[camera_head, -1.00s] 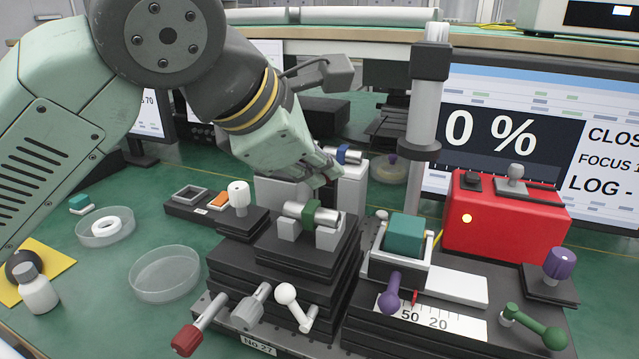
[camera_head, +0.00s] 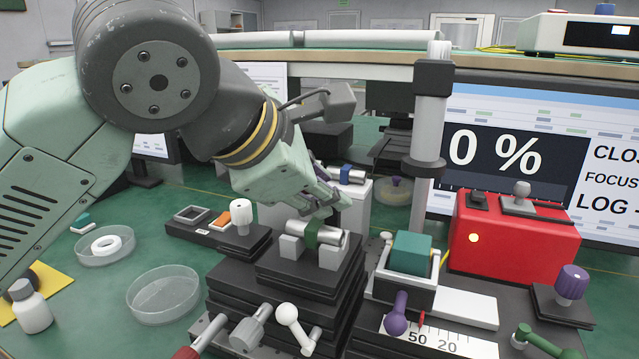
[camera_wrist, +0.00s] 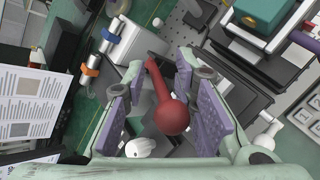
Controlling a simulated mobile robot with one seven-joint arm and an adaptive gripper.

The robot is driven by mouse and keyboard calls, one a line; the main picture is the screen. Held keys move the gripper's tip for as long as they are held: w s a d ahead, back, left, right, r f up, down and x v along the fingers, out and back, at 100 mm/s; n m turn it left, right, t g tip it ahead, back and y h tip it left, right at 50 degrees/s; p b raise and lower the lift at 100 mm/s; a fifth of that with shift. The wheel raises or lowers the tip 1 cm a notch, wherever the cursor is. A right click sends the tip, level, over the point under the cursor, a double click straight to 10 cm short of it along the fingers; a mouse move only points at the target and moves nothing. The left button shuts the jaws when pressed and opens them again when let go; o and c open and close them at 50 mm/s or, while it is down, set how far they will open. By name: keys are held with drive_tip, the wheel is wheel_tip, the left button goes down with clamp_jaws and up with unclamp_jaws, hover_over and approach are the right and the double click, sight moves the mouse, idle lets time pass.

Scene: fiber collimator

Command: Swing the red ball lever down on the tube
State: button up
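The red ball lever (camera_wrist: 170,117) shows in the wrist view, its ball between the two purple pads of my gripper (camera_wrist: 164,85). The pads stand apart with a gap on each side of the ball. The lever's shaft runs up and slightly left from the ball. In the head view my gripper (camera_head: 325,204) hangs just above a silver tube (camera_head: 324,236) with a dark green band, on grey blocks. The lever cannot be made out there, nor can I tell how it meets the tube.
A second tube with a blue band (camera_head: 351,175) lies behind my gripper on a white block. A grey post (camera_head: 429,120) stands close on the right. A teal block (camera_head: 411,253), a red box (camera_head: 512,240) and a white ball lever (camera_head: 288,314) are nearby. Petri dishes stand left.

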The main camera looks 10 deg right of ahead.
drive_tip(key=shift+r, duration=0.15)
drive_tip(key=shift+s+a+r, duration=0.1)
drive_tip(key=shift+a+r, duration=0.1)
drive_tip(key=shift+a, duration=0.05)
drive_tip(key=v, duration=1.1)
drive_tip(key=shift+s, duration=0.2)
drive_tip(key=shift+o, duration=0.2)
